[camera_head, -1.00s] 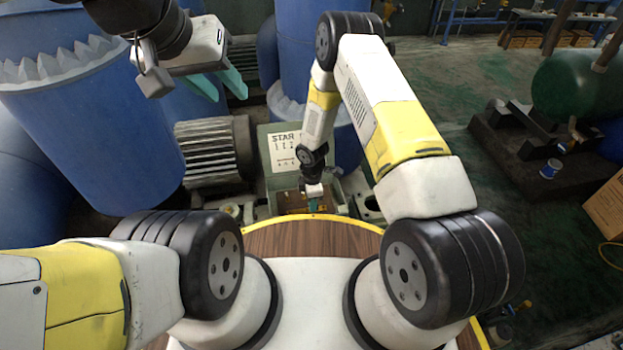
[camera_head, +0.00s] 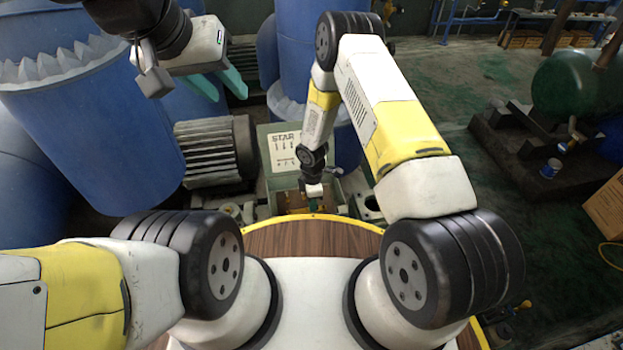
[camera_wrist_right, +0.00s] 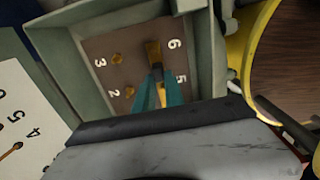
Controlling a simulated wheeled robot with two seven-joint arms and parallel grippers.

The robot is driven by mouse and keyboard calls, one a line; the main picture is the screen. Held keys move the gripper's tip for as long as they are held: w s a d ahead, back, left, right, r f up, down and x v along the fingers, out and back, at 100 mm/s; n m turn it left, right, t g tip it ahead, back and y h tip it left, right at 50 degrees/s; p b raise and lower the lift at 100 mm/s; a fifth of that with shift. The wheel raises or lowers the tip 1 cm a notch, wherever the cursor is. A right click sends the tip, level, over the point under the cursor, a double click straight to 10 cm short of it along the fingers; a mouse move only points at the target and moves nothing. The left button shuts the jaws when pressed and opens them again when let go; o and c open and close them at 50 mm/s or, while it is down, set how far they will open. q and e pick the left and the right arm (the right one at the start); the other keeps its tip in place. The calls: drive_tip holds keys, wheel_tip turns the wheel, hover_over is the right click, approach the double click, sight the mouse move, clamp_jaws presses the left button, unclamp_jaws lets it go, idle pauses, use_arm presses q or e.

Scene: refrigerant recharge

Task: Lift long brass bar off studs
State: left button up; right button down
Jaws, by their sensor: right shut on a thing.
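The long brass bar (camera_wrist_right: 153,50) shows in the right wrist view on the brown panel (camera_wrist_right: 105,50) of the terminal box, beside the numbers 6 and 5. My right gripper (camera_wrist_right: 157,76) has its teal fingers shut on the bar; they cover part of it. I cannot tell whether the bar is clear of its studs. Small brass studs (camera_wrist_right: 117,58) show beside 3 and 2. In the head view my right gripper (camera_head: 315,204) reaches down into the open box (camera_head: 352,184). My left gripper (camera_head: 222,84) is open and empty at upper left, away from the box.
The box's pale lid (camera_head: 285,151) stands upright behind it, with a diagram. A ribbed grey motor (camera_head: 212,150) is to its left. Blue barrels (camera_head: 85,125) stand behind and left. A round wooden top with a yellow rim (camera_head: 310,236) is just in front of the box.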

wheel_tip(320, 180, up, 10)
idle(0.6)
idle(1.8)
